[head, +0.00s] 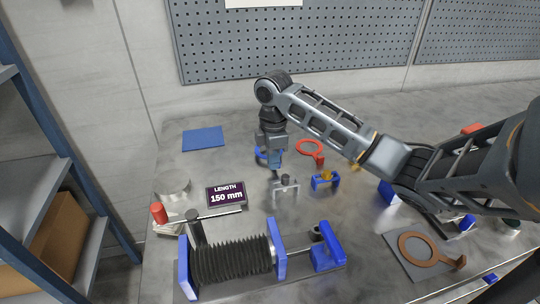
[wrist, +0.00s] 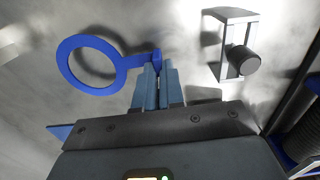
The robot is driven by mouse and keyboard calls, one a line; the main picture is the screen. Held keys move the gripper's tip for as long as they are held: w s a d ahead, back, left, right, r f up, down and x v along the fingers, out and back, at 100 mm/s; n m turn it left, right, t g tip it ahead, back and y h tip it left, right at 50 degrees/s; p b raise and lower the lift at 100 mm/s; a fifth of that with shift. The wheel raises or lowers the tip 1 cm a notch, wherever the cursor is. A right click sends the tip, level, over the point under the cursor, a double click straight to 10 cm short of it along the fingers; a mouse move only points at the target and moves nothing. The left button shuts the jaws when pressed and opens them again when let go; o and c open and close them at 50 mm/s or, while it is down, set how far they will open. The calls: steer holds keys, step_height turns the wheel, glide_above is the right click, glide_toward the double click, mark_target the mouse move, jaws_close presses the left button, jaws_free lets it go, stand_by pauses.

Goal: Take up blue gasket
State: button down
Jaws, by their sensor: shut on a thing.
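The blue gasket (wrist: 68,74) is a flat ring with a short handle. In the wrist view, its handle end sits between the fingertips of my gripper (wrist: 157,70), which is shut on it. The ring sticks out to the left. In the head view, my gripper (head: 274,162) points down near the middle of the table, and part of the blue gasket (head: 260,156) shows to its left. The rest is hidden behind the gripper. I cannot tell whether the gasket touches the table.
A grey clamp-like block (head: 286,184) stands close in front of my gripper. A red ring (head: 310,147) and a blue-yellow fixture (head: 325,179) are to its right. A bellows device (head: 232,261), a length sign (head: 227,195) and a blue mat (head: 203,138) are also on the table.

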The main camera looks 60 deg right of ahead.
steer(key=shift+r+p, duration=2)
steer(key=shift+r, duration=0.6)
